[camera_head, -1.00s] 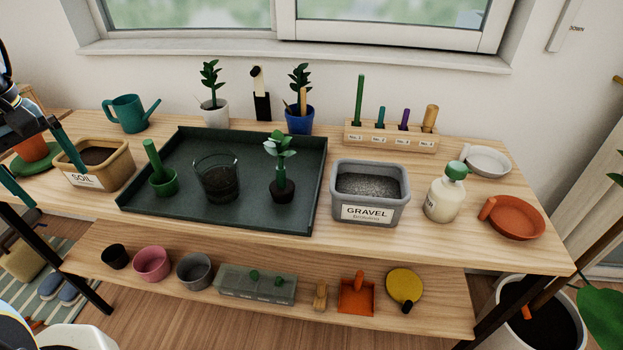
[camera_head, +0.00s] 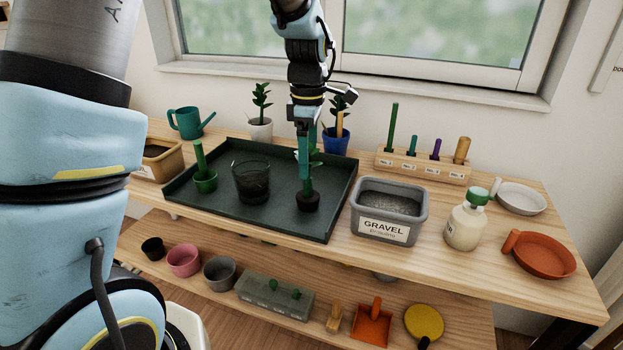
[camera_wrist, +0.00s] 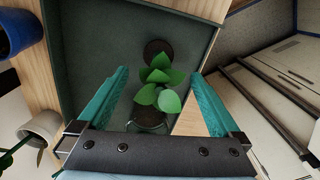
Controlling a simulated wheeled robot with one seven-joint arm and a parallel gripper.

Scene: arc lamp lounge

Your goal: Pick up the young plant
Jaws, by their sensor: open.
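The young plant (camera_head: 308,201) stands upright on the dark green tray (camera_head: 285,228), its dark root plug at the base and green leaves partly hidden behind my gripper in the head view. In the wrist view its leaves (camera_wrist: 158,92) lie between the two teal fingers, with the round dark plug (camera_wrist: 158,51) beyond the fingertips. My gripper (camera_head: 304,176) points down over the plant. It is open, with a finger on each side of the leaves and no clear contact.
A blue pot (camera_head: 334,143) and a white pot (camera_head: 261,131) with plants stand behind. The tray's front right is bare.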

